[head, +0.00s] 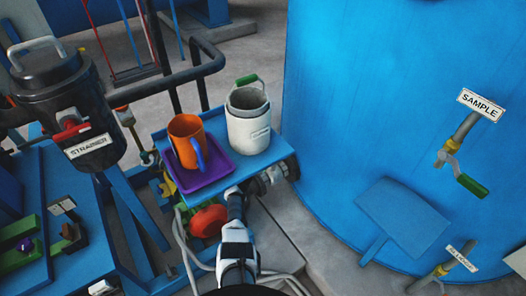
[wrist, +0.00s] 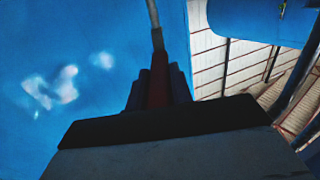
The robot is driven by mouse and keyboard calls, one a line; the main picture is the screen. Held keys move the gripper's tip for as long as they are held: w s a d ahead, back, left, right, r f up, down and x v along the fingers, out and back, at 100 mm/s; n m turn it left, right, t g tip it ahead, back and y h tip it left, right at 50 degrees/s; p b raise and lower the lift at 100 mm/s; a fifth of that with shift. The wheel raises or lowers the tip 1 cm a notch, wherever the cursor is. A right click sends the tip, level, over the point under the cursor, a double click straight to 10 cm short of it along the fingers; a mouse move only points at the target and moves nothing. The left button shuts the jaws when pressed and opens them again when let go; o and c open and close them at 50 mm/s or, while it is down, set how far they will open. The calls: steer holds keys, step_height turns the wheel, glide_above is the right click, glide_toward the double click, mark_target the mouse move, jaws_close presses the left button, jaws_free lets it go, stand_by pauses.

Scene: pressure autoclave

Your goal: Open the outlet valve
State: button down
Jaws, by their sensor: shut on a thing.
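My gripper (wrist: 157,85) is shut on a red handle (wrist: 158,72) in the wrist view. A thin grey metal bar (wrist: 154,22) runs up from the handle to the top of the picture. The fingers sit on both sides of the red part. In the head view my arm reaches up from the bottom middle to the front edge of a small blue shelf, and the fingertips and red handle are hidden there. No label marking the outlet valve shows, so I cannot confirm that the handle is part of it.
The blue shelf (head: 262,163) carries an orange mug (head: 184,140) on a purple tray (head: 203,178) and a white canister (head: 248,125). A large blue tank (head: 380,110) with a green-handled sample valve (head: 458,168) stands right. A black strainer (head: 60,95) and dark pipes are left.

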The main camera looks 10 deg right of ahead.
steer(key=shift+s+a+f, duration=0.1)
steer(key=shift+f, duration=0.1)
stand_by(0.4)
steer(key=c, duration=1.6)
jaws_free()
steer(key=o, duration=0.4)
steer(key=shift+s+a+r, duration=0.1)
steer(key=shift+a+r, duration=0.05)
steer(key=shift+r, duration=0.05)
steer(key=shift+c, duration=0.2)
steer(key=shift+a, duration=0.15)
steer(key=p+v, duration=0.4)
steer(key=v, duration=0.9)
steer(key=shift+s, duration=0.2)
steer(key=shift+a, duration=0.15)
steer(key=shift+c, duration=0.4)
